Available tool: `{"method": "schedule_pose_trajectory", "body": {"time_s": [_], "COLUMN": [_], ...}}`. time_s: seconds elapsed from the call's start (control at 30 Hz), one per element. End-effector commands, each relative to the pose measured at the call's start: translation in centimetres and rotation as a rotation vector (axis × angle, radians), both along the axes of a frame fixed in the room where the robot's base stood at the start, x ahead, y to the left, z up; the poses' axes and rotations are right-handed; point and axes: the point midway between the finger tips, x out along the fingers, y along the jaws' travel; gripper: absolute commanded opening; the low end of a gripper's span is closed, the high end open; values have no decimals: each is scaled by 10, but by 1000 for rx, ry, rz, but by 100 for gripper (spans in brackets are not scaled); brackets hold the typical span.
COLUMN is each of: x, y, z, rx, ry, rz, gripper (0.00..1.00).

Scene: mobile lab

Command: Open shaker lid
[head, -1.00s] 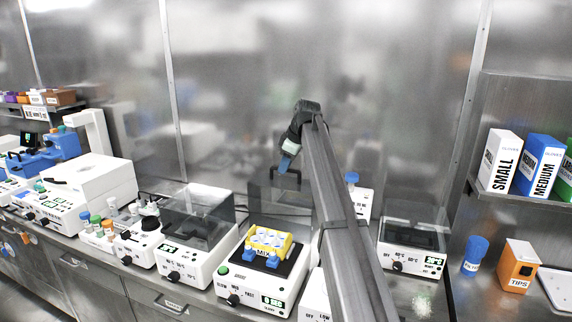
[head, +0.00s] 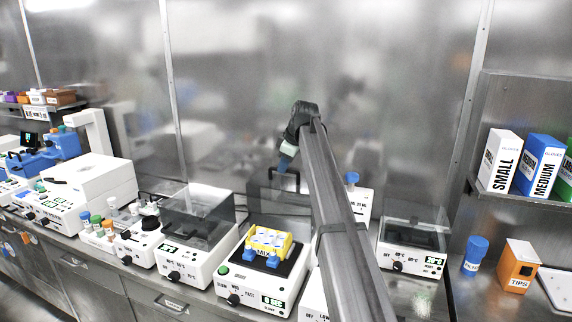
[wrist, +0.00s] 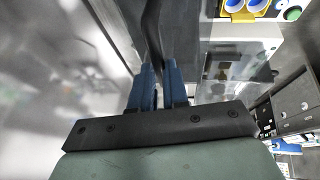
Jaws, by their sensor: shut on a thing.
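The shaker (head: 235,290) is a white bench device with a black platform. A yellow rack (head: 287,243) with blue-rimmed tubes sits on it, and the rack also shows at the top of the wrist view (wrist: 247,15). Its see-through lid (head: 262,205) stands raised, about upright, behind the platform. The lid's black handle (head: 270,176) is at its upper edge. My gripper (head: 287,170) is at this handle from above. In the wrist view, my gripper's blue fingers (wrist: 155,80) are shut on the dark handle bar (wrist: 151,30). My arm hides part of the lid's right side.
A closed clear-lidded device (head: 197,215) stands left of the shaker, and another (head: 411,236) stands to the right. The metal wall is close behind the raised lid. A blue-capped bottle (head: 474,256) and an orange tips box (head: 517,266) stand far right.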

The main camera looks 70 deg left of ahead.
Motion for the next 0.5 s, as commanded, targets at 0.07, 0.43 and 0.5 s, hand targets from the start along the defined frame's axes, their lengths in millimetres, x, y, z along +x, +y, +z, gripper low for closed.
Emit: {"method": "schedule_pose_trajectory", "body": {"time_s": [0.07,0.43,0.5], "x": [-12,-22,-22], "y": [-14,-21,-21], "z": [1,3,3], "rx": [19,17,17], "ry": [-18,-17,-17], "rz": [2,1,1], "gripper": [0,0,20]}}
